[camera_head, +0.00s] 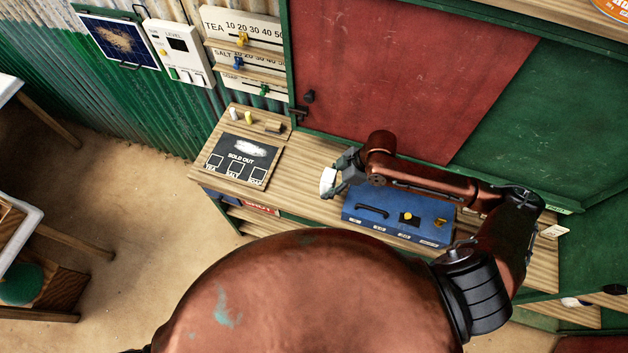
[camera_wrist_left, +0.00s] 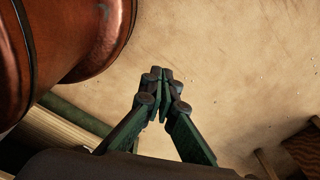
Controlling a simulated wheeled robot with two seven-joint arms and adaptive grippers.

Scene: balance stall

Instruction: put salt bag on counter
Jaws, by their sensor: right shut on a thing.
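A small white object, likely the salt bag (camera_head: 328,182), is held at the tip of my right gripper (camera_head: 340,176) in the head view. The gripper is shut on it, above the wooden counter (camera_head: 302,188). Whether the bag touches the counter I cannot tell. Most of the bag is hidden by the fingers. In the left wrist view my left gripper (camera_wrist_left: 165,78) is shut and empty, its fingertips together over the sandy floor. It does not show in the head view.
A blue box (camera_head: 397,217) with a handle and a yellow knob stands on the counter under my right arm. A sold-out board (camera_head: 241,160) lies at the counter's left end. Red and green shutters (camera_head: 390,70) rise behind. Bare counter shows between board and box.

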